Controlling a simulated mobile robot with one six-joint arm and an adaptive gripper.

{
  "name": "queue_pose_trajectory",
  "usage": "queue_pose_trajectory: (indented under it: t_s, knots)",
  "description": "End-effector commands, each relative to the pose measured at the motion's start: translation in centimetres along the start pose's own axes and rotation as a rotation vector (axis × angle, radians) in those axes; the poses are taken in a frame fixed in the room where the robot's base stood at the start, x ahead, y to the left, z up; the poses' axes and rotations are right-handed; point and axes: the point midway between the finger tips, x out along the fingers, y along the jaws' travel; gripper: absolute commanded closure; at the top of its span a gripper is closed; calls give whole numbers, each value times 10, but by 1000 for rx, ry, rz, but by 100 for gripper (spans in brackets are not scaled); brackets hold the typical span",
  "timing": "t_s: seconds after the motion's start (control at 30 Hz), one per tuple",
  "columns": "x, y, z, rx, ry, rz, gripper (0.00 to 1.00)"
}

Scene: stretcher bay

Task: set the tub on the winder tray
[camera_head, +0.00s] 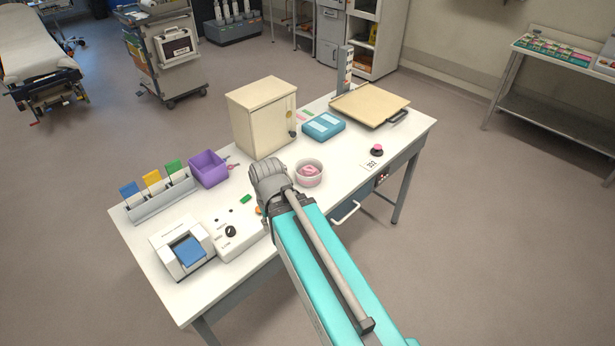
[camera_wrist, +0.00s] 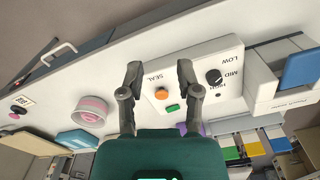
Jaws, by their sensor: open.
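The tub is a round white tub (camera_head: 309,173) with a pink coil inside, standing upright on the white table. It also shows in the wrist view (camera_wrist: 89,111), left of my gripper. My gripper (camera_wrist: 158,73) is open and empty, above the white control box beside the tub; the head view mostly hides its fingers behind my arm. A flat tan tray-like board (camera_head: 371,103) with a dark handle lies at the table's far right, beside a grey post. I cannot tell for sure that it is the winder tray.
The control box (camera_head: 236,231) has a dial and orange and green buttons. A cream cabinet (camera_head: 262,118) and a blue box (camera_head: 323,126) stand behind the tub. A purple bin (camera_head: 208,169) is at left.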

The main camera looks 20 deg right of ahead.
Motion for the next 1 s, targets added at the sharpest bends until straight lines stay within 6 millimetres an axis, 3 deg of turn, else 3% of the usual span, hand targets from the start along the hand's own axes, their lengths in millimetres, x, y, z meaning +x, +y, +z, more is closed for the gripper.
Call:
queue_pose_trajectory:
  t_s: [0.27,0.47,0.67,0.8,1.0]
  knots:
    - [3,8,-16,54,4,-3,56]
    - [10,51,-63,253,16,-15,56]
    - [20,113,-132,570,33,-35,56]
    - [28,167,-177,810,45,-54,56]
    - [35,235,-218,1085,58,-77,56]
